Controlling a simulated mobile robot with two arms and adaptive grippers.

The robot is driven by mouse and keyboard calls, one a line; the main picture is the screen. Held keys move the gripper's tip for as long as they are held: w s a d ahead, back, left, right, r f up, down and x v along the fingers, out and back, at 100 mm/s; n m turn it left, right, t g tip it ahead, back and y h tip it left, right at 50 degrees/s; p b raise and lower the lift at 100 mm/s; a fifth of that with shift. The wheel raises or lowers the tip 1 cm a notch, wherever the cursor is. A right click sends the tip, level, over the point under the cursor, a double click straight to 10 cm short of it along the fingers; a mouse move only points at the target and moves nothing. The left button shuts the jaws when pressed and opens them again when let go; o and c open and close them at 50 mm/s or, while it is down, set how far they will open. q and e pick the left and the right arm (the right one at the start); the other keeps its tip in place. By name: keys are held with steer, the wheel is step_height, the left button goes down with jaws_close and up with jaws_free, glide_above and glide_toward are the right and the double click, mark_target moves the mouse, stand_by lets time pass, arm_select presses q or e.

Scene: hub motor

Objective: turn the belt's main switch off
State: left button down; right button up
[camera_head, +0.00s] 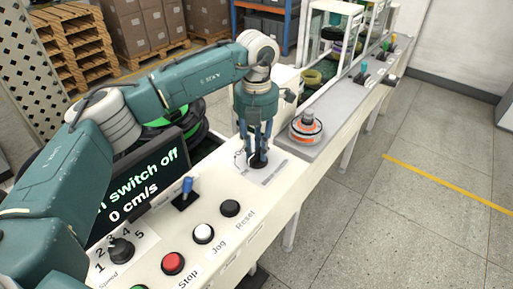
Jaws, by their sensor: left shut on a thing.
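My left gripper (257,153) points down at the far end of the white control panel (225,187). Its fingers are shut on a dark knob (258,164), apparently the main switch, which they partly hide. The knob's exact angle cannot be told. My right gripper is not in view.
The panel bears a blue lever (187,185), a red Stop button (172,263), a white Jog button (203,233), a black Reset button (230,208) and a speed dial (121,249). A round orange-banded part (306,128) sits on the grey belt (338,101). The floor at right is clear.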

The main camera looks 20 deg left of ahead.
mark_target(257, 149)
arm_select(q)
steer(key=c, duration=1.7)
jaws_free()
steer(key=shift+w+r, duration=0.2)
steer(key=shift+r, duration=0.05)
steer(key=shift+o, duration=1.1)
steer(key=shift+s+f, duration=0.1)
steer(key=shift+f, duration=0.05)
step_height(257, 149, up, 12)
